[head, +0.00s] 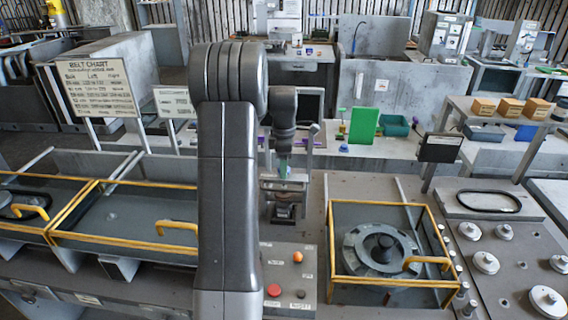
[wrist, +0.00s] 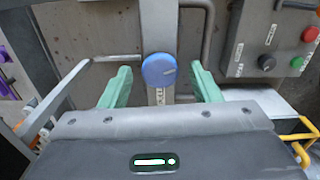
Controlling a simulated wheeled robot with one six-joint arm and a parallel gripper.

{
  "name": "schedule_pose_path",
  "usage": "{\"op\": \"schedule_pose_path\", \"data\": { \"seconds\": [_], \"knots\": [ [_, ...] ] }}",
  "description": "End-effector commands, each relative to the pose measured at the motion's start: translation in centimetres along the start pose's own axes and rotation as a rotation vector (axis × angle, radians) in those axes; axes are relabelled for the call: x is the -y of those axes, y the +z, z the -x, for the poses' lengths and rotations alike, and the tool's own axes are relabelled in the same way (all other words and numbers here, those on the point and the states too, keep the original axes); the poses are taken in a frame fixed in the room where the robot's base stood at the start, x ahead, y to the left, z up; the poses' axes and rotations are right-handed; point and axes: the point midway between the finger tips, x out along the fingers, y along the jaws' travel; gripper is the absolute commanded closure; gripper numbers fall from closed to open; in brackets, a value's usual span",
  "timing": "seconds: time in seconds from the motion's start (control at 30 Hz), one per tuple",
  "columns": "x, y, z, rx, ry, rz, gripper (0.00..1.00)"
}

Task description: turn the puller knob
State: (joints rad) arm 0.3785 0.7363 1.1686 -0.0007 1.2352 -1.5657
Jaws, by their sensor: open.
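The blue round puller knob (wrist: 159,70) shows in the wrist view, mounted on a grey upright bar with a partly readable label below it. My gripper (wrist: 161,80) is open, with one green finger left of the knob and one right of it. Clear gaps show between the knob and both fingers, and nothing is held. How far the fingertips are from the knob in depth I cannot tell. In the head view my gripper (head: 283,168) is small and partly covered by my arm, and the knob cannot be made out.
In the wrist view a control box (wrist: 270,40) with a black knob and red and green buttons stands right of my gripper. A grey rail (wrist: 90,68) runs at the left. In the head view a yellow-framed bay (head: 345,275) holds a round housing (head: 380,250).

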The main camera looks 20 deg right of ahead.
Motion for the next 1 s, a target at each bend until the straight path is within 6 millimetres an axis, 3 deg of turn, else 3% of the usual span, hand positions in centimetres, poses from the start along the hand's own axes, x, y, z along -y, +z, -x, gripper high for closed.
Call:
{"op": "schedule_pose_path", "data": {
  "seconds": [0.1,0.33,0.67,1.0],
  "knots": [
    [0.00,0.00,-0.01,0.000,0.000,0.000,0.43],
    [0.00,0.00,0.01,0.000,0.000,0.000,0.88],
    [0.00,0.00,0.02,0.000,0.000,-0.039,0.88],
    [0.01,0.00,0.00,-0.001,-0.001,-0.261,0.88]
  ]
}}
